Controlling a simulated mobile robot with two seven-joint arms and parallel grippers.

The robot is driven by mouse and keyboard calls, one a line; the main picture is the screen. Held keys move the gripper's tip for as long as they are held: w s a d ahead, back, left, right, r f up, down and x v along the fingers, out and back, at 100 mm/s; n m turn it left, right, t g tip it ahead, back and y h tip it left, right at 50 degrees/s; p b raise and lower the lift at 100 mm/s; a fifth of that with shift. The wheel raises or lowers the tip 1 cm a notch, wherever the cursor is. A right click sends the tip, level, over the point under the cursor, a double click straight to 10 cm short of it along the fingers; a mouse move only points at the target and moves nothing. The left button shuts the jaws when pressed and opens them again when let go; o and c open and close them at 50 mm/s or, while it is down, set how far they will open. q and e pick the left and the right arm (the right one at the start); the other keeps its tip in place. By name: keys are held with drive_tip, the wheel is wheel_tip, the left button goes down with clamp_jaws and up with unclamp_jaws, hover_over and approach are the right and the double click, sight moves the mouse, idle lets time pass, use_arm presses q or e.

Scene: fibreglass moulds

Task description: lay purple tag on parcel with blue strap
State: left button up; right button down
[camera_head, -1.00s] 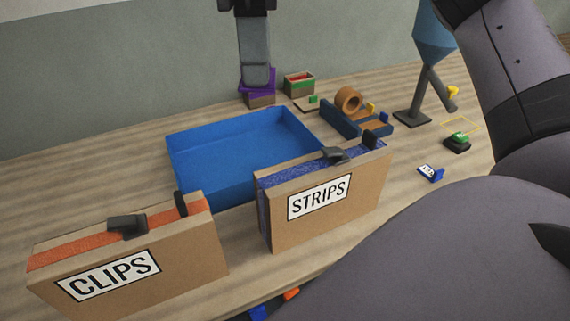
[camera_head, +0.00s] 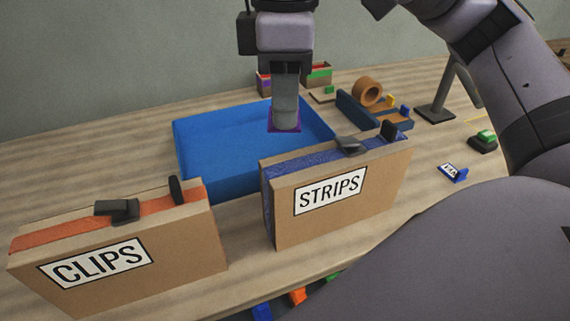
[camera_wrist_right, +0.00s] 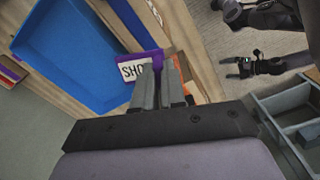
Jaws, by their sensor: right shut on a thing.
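My right gripper (camera_head: 286,124) is shut on the purple tag (camera_head: 272,128). It holds the tag above the blue tray, behind the parcel with blue strap (camera_head: 283,212). In the right wrist view, the purple tag (camera_wrist_right: 138,66) shows a white label with partly hidden lettering, beside the fingertips of the right gripper (camera_wrist_right: 168,70). The parcel with blue strap is a cardboard box labelled STRIPS, upright, with the strap and dark clips along its top. The tag is apart from it. A dark jaw shape in the wrist view looks like my left gripper (camera_wrist_right: 238,66); its opening is unclear.
The blue tray (camera_head: 190,160) stands behind the parcels. A parcel with orange strap (camera_head: 185,250), labelled CLIPS, stands at left. A tape dispenser (camera_head: 355,115), small boxes (camera_head: 318,74), a blue-white tag (camera_head: 453,172) and a green-topped stamp (camera_head: 484,140) are right and behind.

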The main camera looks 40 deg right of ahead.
sight(285, 180)
wheel_tip(285, 180, down, 9)
drive_tip(key=shift+r, duration=0.2)
idle(0.3)
drive_tip(key=shift+f, duration=0.2)
drive_tip(key=c, duration=1.2)
unclamp_jaws()
drive_tip(key=shift+r, duration=0.1)
wheel_tip(285, 180, up, 12)
drive_tip(key=shift+r+p, duration=0.15)
drive_tip(key=shift+p, duration=0.4)
